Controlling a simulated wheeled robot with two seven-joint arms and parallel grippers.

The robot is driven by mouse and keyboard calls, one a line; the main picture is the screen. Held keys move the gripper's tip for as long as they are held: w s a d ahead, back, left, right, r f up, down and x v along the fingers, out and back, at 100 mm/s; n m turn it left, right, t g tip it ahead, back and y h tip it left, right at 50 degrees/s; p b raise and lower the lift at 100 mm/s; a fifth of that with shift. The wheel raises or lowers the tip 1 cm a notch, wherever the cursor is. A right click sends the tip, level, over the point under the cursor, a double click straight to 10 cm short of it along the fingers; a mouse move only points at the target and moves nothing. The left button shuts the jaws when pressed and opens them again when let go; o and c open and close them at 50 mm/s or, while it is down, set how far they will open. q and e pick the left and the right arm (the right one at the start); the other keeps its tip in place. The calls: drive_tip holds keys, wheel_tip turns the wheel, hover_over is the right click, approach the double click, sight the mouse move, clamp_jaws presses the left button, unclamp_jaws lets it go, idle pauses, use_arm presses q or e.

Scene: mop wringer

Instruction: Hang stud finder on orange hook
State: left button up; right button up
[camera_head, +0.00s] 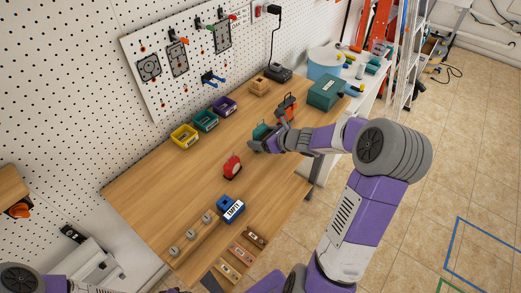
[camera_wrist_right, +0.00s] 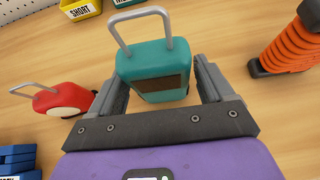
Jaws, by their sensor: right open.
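A teal case with a grey loop handle (camera_wrist_right: 153,60) stands upright on the wooden table, between the fingers of my open right gripper (camera_wrist_right: 157,72). The gripper does not visibly grip it. The case also shows in the head view (camera_head: 260,131), partly hidden by my gripper. A red device with a loop handle (camera_head: 232,167) and an orange ribbed one (camera_head: 287,107) stand nearby. I cannot tell which is the stud finder. An orange-tipped hook (camera_head: 183,40) is on the white pegboard panel (camera_head: 160,104), beside green and red ones. My left gripper is not in view.
Yellow (camera_head: 184,137), teal (camera_head: 206,121) and purple (camera_head: 224,106) bins line the wall side. A blue hook (camera_head: 208,77) sticks out low on the panel. A blue labelled box (camera_head: 231,208) stands near the front. The table's middle left is clear.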

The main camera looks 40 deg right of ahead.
drive_tip(key=c, duration=0.8)
drive_tip(key=shift+r+p, duration=1.15)
drive_tip(key=shift+r, duration=0.15)
